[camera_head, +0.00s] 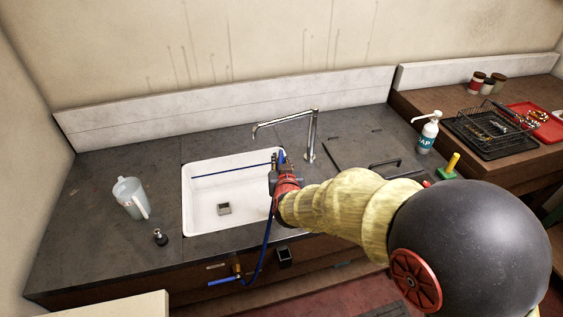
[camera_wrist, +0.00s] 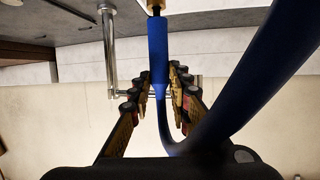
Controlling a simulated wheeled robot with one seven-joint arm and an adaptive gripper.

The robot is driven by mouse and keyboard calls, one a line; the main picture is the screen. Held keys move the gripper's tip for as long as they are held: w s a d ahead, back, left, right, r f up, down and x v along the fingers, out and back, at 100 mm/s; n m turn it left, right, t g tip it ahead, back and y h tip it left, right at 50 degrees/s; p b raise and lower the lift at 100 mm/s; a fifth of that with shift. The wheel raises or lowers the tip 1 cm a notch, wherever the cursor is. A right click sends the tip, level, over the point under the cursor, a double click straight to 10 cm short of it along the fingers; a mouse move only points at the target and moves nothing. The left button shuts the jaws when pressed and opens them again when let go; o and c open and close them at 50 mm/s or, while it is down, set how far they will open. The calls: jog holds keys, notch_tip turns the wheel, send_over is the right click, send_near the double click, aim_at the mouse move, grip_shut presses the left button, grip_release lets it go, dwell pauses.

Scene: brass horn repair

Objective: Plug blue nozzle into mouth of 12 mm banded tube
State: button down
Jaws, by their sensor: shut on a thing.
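My gripper (camera_head: 279,162) is over the right part of the white sink, shut on the blue nozzle. In the wrist view, the blue nozzle (camera_wrist: 158,48) stands between the fingers (camera_wrist: 160,88), with a brass end (camera_wrist: 155,6) at the top edge. The blue hose (camera_wrist: 250,75) loops from it across the right of the wrist view. In the head view the hose (camera_head: 264,245) hangs over the counter's front edge. I cannot pick out the 12 mm banded tube; brass-coloured parts (camera_head: 490,128) lie in the black rack at the right, too small to tell apart.
The sink (camera_head: 200,222) holds a small grey block (camera_head: 224,209). A chrome tap (camera_head: 311,138) stands behind my gripper. A clear jug (camera_head: 131,197) and a small black-based object (camera_head: 160,237) are at the left. A soap bottle (camera_head: 428,134), black rack (camera_head: 468,130) and red tray (camera_head: 545,128) are at the right.

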jog(key=shift+f+b, duration=0.5)
jog(key=shift+f, duration=0.2)
jog(key=c, duration=1.7)
grip_release()
jog(key=shift+o, duration=0.6)
jog(key=v, duration=1.2)
